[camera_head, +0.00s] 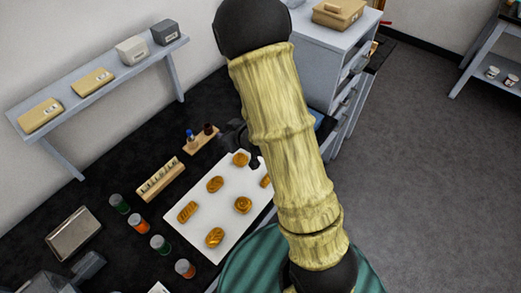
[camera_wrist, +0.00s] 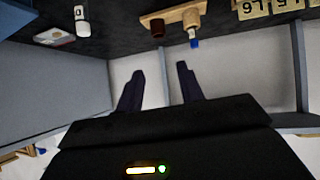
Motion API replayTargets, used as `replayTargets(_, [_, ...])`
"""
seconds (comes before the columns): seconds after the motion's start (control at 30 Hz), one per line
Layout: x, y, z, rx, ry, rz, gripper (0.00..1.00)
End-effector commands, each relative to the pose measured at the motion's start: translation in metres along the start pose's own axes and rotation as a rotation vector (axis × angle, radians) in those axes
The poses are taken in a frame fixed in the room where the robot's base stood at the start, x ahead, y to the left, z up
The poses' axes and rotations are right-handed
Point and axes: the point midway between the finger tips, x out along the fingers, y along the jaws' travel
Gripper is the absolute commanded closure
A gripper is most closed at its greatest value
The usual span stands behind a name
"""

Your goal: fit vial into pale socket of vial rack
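The vial rack (camera_head: 203,141) is a small wooden stand on the black bench, left of my gripper (camera_head: 234,134) in the head view. It also shows at the top of the wrist view (camera_wrist: 150,20), with a pale socket (camera_wrist: 189,14) and a dark brown socket (camera_wrist: 157,28). A blue-capped vial (camera_head: 190,134) stands upright at the pale socket; its blue cap (camera_wrist: 194,43) sticks out past that socket in the wrist view, and it appears to be in it. My gripper (camera_wrist: 157,70) has its fingers apart, with nothing between them, clear of the vial.
A white tray (camera_head: 225,225) with several gold pieces lies nearby. A wooden block with numbered tiles (camera_head: 162,183) and several capped jars (camera_head: 139,223) stand to the left. A wall shelf (camera_head: 105,88) holds boxes. A grey cabinet (camera_head: 318,60) stands at the back.

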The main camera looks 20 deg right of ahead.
Motion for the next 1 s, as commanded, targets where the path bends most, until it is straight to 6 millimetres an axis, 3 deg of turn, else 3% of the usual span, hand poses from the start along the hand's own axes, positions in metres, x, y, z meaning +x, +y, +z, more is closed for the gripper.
replayTargets(0.13, [-0.028,0.02,-0.001,0.053,-0.132,0.092,0.62])
replayTargets(0.33, [-0.076,0.03,0.009,0.151,-0.328,0.173,0.62])
replayTargets(0.47, [-0.113,0.026,0.017,0.226,-0.453,0.2,0.62])
replayTargets(0.7, [-0.178,0.003,0.032,0.356,-0.661,0.193,0.62])
replayTargets(0.8, [-0.192,-0.005,0.035,0.381,-0.706,0.184,0.62])
replayTargets(1.0, [-0.195,-0.007,0.037,0.388,-0.722,0.18,0.62])
